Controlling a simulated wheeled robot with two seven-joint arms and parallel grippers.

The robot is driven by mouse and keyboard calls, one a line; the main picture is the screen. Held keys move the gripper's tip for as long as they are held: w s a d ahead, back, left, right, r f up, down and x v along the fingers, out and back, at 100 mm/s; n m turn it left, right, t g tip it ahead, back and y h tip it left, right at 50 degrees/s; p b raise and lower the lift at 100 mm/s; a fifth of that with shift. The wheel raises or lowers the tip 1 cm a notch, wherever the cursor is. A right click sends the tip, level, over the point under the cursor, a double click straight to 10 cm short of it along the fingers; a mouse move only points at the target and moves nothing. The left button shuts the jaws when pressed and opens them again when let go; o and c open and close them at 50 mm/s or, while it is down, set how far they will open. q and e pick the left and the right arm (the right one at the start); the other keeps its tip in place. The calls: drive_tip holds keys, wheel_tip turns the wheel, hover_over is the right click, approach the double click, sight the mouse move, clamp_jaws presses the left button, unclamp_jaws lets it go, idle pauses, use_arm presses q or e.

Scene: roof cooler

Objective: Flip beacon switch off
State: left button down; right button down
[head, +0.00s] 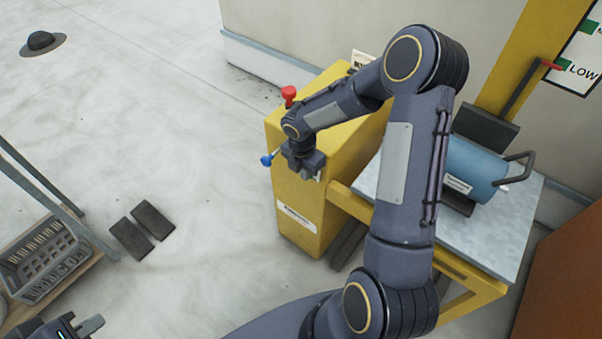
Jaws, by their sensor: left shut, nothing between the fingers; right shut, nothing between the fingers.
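A yellow cabinet (308,218) stands at the centre. A small lever with a blue tip (267,160) sticks out to the left at its upper front edge. A red knob (289,93) stands on its top. I cannot tell from markings which of them is the beacon switch. My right gripper (308,172) is shut and empty, at the cabinet's upper front, just right of the blue-tipped lever; its arm hides part of the cabinet top. My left gripper (92,326) is shut and empty at the lower left corner, partly cut off, far from the cabinet.
Right of the cabinet, a grey-topped yellow table (512,232) bears a blue container (474,168) with a dark handle. A grey crate (52,283) sits on a shelf at left. Dark pads (131,239) lie on the open floor. A wall gauge board (581,62) reads "LOW".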

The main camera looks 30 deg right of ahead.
drive_tip(key=shift+w+d+f+h+b, duration=0.2)
drive_tip(key=shift+h+b, duration=0.3)
drive_tip(key=shift+b, duration=0.6)
drive_tip(key=shift+s+r, duration=0.1)
drive_tip(key=shift+r, duration=0.05)
